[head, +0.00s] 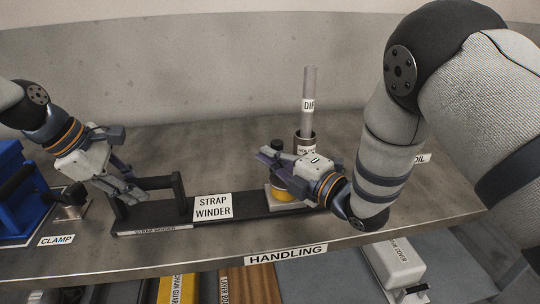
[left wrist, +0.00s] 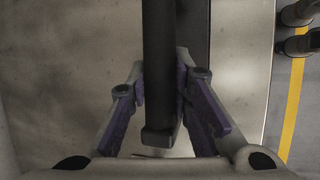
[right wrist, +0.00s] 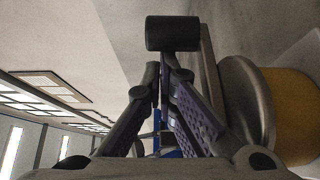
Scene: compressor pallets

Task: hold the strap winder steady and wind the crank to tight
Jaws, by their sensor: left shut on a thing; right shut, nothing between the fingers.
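The strap winder is a long black base (head: 240,211) near the table's front edge. At its left end a raised black handle bar (head: 158,183) stands on posts. My left gripper (head: 136,196) is shut on this bar, which lies between its fingers in the left wrist view (left wrist: 160,70). At the right end is a yellow drum (head: 283,194), also in the right wrist view (right wrist: 295,110) beside a grey disc. A black crank knob (head: 277,145) shows above it. My right gripper (right wrist: 164,75) is shut and empty, its tips just below the knob (right wrist: 172,33); contact is unclear.
A blue clamp (head: 20,190) stands at the left. A clear tube (head: 309,90) stands in a dark cup (head: 305,142) close behind my right gripper. The grey table's (head: 430,205) front edge is near the winder. A white box (head: 395,262) sits below the table.

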